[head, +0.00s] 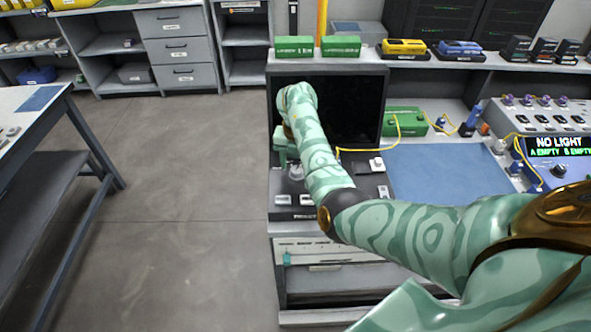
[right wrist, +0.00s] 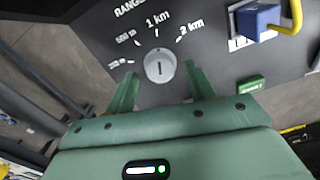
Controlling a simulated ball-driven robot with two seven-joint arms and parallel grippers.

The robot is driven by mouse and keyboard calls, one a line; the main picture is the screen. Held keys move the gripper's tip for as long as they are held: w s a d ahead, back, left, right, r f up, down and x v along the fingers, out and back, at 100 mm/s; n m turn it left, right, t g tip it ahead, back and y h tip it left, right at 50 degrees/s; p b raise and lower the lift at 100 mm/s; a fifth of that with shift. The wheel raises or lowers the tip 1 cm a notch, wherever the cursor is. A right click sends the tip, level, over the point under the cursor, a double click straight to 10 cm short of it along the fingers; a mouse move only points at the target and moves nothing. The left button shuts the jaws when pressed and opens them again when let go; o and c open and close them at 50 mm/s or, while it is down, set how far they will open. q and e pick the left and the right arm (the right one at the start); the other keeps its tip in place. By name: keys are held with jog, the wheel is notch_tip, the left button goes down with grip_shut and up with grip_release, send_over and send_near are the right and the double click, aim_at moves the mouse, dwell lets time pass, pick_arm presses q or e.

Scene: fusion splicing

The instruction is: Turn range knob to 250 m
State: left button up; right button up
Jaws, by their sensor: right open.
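The range knob (right wrist: 159,66) is a pale round dial on a dark panel in the right wrist view. Its dark mark runs nearly upright, roughly towards the "1 km" label (right wrist: 158,21). The small label at the knob's left (right wrist: 119,63) is hard to read, with "500 m" above it and "2 km" at upper right. My right gripper (right wrist: 158,74) is open, its two green fingers spread on either side of the knob, with no visible contact. In the head view the right gripper (head: 283,152) is over the left part of the bench panel, partly hidden by my forearm. My left gripper is out of view.
A blue connector with a yellow cable (right wrist: 262,18) is plugged into the panel right of the knob. A dark screen (head: 350,105) stands behind my arm. A blue mat (head: 445,168) lies clear to the right. Open floor lies left of the bench.

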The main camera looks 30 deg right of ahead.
jog(key=shift+f, duration=0.6)
jog(key=c, duration=1)
